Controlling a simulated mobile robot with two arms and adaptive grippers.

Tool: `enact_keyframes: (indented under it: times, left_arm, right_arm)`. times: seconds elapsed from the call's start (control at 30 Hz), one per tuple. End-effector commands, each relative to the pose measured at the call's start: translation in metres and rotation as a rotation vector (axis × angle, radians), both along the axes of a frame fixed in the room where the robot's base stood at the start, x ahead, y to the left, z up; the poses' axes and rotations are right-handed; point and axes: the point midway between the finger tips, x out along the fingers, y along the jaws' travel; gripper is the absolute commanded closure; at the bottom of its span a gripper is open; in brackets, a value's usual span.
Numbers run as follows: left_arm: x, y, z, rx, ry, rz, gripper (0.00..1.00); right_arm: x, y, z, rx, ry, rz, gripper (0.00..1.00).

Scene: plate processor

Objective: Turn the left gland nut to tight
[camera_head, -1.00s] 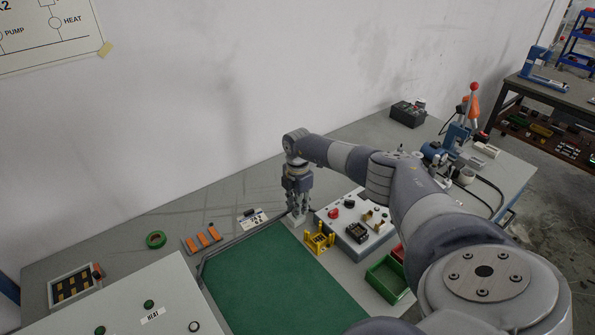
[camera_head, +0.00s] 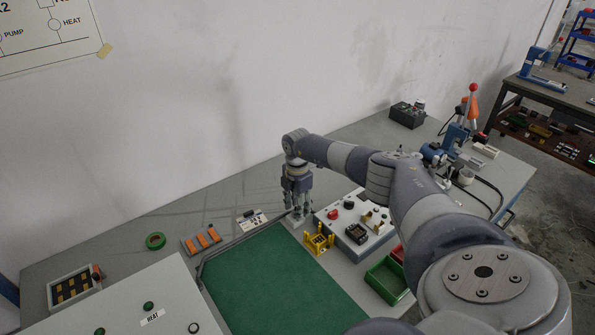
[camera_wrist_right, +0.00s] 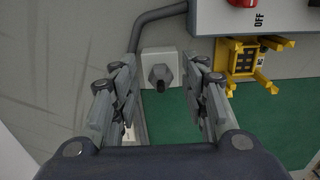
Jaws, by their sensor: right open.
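The nut sits on a small pale block (camera_wrist_right: 176,60), which also shows under the fingers in the head view (camera_head: 293,222). A finger stands on each side of the nut, with visible space between; their height relative to it is hard to judge. In the head view the nut is hidden. My left gripper is not in view.
A yellow posted holder (camera_head: 319,240) stands close to the right of the gripper, beside the control box (camera_head: 375,222). A dark cable or tube (camera_wrist_right: 160,14) runs by the block. A green mat (camera_head: 275,275) lies in front, clear. A green bin (camera_head: 385,280) is farther right.

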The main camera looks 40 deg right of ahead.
Motion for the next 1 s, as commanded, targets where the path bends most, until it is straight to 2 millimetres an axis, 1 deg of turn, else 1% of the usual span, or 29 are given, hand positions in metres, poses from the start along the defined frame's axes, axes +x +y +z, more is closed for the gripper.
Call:
enact_keyframes:
  times: [0.17, 0.4, 0.5, 0.6, 0.77, 1.0]
  left_arm:
    - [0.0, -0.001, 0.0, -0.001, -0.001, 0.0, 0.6]
    - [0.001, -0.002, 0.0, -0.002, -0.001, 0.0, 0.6]
    - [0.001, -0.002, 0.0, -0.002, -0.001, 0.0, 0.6]
    - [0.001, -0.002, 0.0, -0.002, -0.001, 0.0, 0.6]
    - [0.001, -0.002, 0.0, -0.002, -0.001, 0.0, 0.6]
    - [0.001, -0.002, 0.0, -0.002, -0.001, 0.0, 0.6]
  right_arm:
    - [0.001, -0.001, 0.024, -0.002, -0.005, 0.0, 0.59]
    - [0.001, -0.002, 0.077, -0.002, -0.006, -0.001, 0.59]
    - [0.001, -0.001, 0.095, -0.001, -0.006, -0.002, 0.59]
    - [0.001, -0.002, 0.108, -0.001, -0.005, -0.002, 0.59]
    - [0.0, -0.001, 0.117, -0.001, -0.003, -0.002, 0.59]
    - [0.0, -0.001, 0.118, -0.001, -0.003, -0.002, 0.59]
